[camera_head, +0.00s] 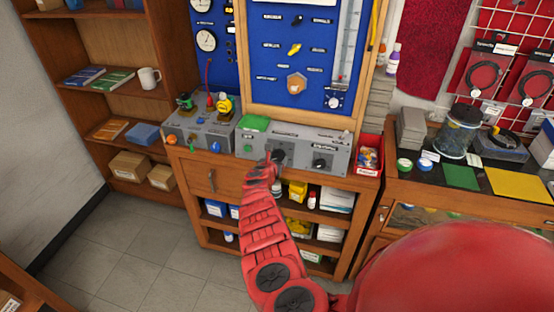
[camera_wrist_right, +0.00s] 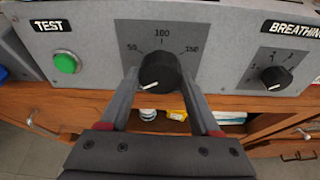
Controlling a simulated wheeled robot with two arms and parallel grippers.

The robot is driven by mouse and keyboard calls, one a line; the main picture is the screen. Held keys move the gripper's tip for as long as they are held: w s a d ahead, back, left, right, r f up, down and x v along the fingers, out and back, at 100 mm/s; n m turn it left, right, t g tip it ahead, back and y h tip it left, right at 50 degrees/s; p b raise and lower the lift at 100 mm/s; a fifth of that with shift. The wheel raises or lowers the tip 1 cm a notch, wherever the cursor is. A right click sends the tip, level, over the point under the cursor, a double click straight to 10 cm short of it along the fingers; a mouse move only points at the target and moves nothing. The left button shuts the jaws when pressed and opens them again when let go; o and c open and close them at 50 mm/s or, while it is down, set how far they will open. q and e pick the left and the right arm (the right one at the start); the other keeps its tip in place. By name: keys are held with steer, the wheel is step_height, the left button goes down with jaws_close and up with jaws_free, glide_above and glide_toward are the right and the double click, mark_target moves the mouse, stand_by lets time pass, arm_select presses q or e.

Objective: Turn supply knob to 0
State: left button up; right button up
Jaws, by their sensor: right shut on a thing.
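The large black knob (camera_wrist_right: 160,72) sits on the grey panel front (camera_wrist_right: 212,62) under a scale marked 50, 100 and 150. Its white pointer is turned to the lower left, below the 50 mark. No name label for this knob shows in the right wrist view. My right gripper (camera_wrist_right: 162,92) is shut on the knob, one finger on each side. In the head view my red right arm reaches the panel from below, and the gripper (camera_head: 273,161) covers part of the knob. My left gripper is not in view.
A green button (camera_wrist_right: 66,63) labelled TEST lies left of the knob, and a smaller black BREATHING knob (camera_wrist_right: 276,77) lies right. A grey box with valves and gauges (camera_head: 205,130) stands left of the panel. A red bin (camera_head: 369,155) stands right of it.

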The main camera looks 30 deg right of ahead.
steer(key=o, duration=1.4)
steer(key=shift+a, duration=0.15)
steer(key=shift+s+a+r, duration=0.1)
steer(key=shift+s+a, duration=0.05)
steer(key=shift+a, duration=0.1)
steer(key=p+v, duration=1.2)
steer(key=v, duration=0.4)
steer(key=shift+s+r+p, duration=0.2)
steer(key=shift+s+p, duration=0.1)
steer(key=shift+p, duration=0.05)
